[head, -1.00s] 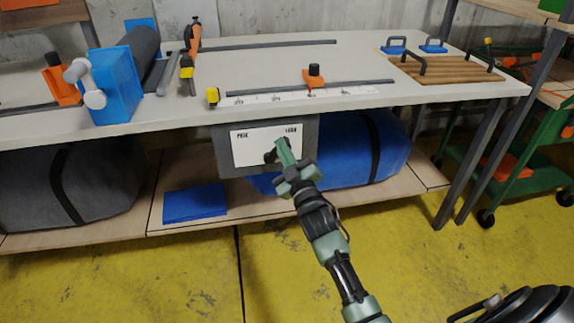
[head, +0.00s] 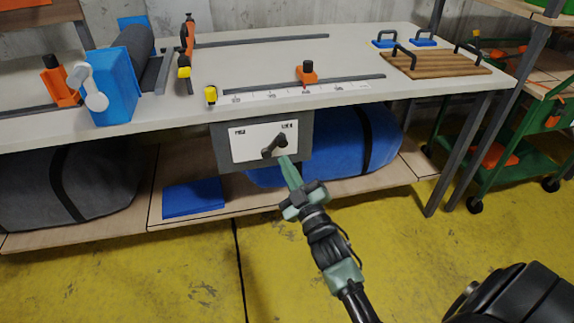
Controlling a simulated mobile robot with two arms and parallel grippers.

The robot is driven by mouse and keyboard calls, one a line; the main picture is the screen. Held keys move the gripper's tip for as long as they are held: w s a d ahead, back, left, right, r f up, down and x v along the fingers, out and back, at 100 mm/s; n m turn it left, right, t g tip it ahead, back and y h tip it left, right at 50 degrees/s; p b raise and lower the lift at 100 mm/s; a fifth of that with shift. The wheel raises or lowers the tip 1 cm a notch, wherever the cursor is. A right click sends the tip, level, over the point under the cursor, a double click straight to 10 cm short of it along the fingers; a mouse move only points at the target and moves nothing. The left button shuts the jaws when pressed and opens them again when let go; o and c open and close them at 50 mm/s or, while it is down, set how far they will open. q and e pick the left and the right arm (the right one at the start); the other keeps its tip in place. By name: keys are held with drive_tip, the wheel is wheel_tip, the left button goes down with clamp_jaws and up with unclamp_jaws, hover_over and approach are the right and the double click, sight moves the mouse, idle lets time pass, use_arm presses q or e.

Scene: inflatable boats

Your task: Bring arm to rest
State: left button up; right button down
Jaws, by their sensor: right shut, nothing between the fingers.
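My right arm comes in from the bottom right, and its green right gripper (head: 288,170) is shut and empty. Its fingertips are just below a dark lever handle (head: 275,146) on a grey box with a white label plate (head: 256,141), hung under the table's front edge. I cannot tell how wide the gap is between fingertips and lever. My left gripper is not in view.
The white worktable (head: 215,104) carries a blue crank unit (head: 112,88), rails, an orange stop (head: 306,73) and a wooden board (head: 436,63). Blue (head: 330,160) and grey (head: 70,185) rolls lie on the lower shelf. A green cart (head: 500,165) stands right. Yellow floor in front is clear.

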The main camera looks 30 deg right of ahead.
idle(0.4)
